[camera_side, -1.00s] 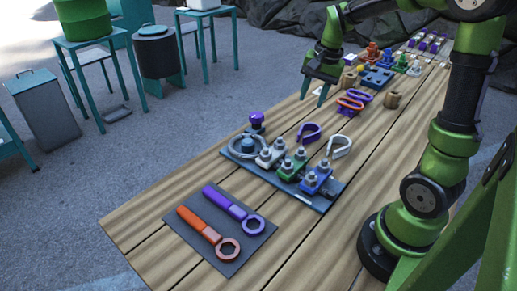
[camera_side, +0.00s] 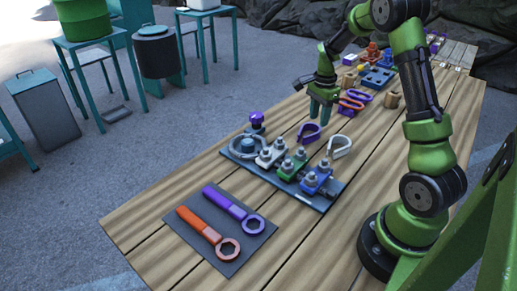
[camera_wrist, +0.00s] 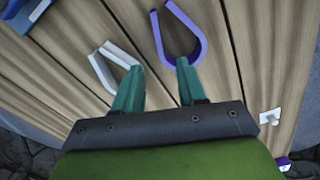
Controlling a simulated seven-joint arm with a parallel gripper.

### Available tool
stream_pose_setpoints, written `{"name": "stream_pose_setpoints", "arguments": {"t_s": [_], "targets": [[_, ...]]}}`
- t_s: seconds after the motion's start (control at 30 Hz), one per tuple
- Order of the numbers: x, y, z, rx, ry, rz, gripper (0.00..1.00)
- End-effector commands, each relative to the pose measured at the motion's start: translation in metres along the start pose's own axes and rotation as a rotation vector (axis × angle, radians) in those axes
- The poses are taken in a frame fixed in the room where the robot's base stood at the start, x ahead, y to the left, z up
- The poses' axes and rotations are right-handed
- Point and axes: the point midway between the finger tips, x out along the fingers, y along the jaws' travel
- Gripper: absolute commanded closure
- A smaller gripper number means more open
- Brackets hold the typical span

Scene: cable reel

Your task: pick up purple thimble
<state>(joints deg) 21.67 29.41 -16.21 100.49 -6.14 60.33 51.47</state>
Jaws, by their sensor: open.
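The purple thimble (camera_side: 317,127), an open teardrop loop, stands on the wooden table behind the clamp board. In the wrist view the purple thimble (camera_wrist: 158,38) shows at the top centre, its rounded end close to the right fingertip. My gripper (camera_side: 320,114) is over the table just above and behind the thimble, pointing down. In the wrist view my gripper (camera_wrist: 158,72) has its two teal fingers apart with nothing between them. Whether a finger touches the thimble cannot be told.
A pale grey thimble (camera_side: 347,141) stands to the right of the purple one. The dark board (camera_side: 324,202) in front holds white, green and blue clamps. Orange and purple chain pieces (camera_side: 352,100) lie behind my gripper. Wrenches lie on a grey mat (camera_side: 232,267) nearer the front.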

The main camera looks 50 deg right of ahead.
Motion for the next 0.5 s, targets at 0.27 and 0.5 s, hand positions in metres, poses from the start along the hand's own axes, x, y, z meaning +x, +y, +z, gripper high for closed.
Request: {"name": "stream_pose_setpoints", "arguments": {"t_s": [0.27,0.5], "targets": [[0.023,0.0,0.001,0.001,-0.001,0.001,0.59],[0.058,-0.002,0.003,0.001,-0.001,0.003,0.59]]}}
